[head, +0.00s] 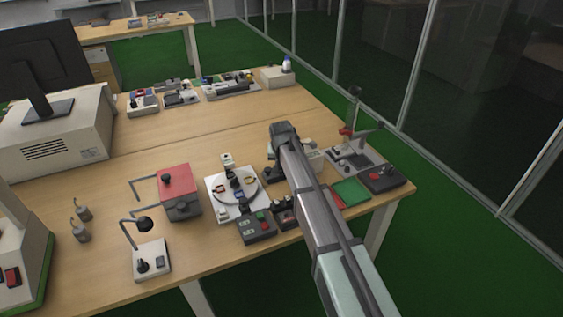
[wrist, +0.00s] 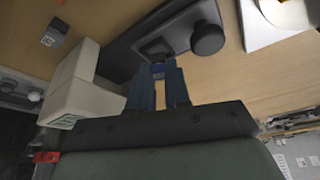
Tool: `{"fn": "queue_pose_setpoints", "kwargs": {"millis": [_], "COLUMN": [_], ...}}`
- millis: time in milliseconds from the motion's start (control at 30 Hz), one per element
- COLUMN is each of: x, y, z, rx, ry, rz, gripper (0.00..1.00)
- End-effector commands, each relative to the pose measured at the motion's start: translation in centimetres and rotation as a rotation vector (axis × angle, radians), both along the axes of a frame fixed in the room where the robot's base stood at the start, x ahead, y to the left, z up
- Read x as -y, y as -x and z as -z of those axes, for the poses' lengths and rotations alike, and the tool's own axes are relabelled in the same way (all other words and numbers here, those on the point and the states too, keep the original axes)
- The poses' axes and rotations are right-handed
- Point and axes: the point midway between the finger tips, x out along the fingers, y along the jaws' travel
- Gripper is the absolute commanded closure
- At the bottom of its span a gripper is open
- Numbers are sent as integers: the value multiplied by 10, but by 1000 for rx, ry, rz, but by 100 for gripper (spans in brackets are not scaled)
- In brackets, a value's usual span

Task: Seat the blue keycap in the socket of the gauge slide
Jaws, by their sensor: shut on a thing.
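The blue keycap (wrist: 157,70) shows as a small blue patch between the fingertips of my gripper (wrist: 158,76) in the wrist view. My gripper is shut on it. Just beyond the fingertips is the gauge slide (wrist: 128,47), a dark grey plate with a round black knob (wrist: 207,38) and a dark socket-like recess (wrist: 155,48). The keycap appears close to this recess; whether it touches or is inside cannot be told. In the head view my arm hides the gripper and keycap, and only a dark edge of the gauge slide (head: 270,173) shows.
A cream block (wrist: 78,88) stands close beside my gripper. A small marked cube (wrist: 54,33) lies on the wood. In the head view, a white round-dial plate (head: 216,205) is left of my arm, a green pad (head: 350,191) and a stand (head: 352,125) right.

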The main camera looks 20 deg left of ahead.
Motion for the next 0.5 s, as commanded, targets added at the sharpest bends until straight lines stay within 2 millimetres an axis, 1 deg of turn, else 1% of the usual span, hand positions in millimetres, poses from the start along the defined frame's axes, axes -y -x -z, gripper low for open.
{"fn": "queue_pose_setpoints", "kwargs": {"millis": [500], "x": [0], "y": [0], "z": [7], "rx": [0], "ry": [0], "rz": [0], "gripper": [100]}}
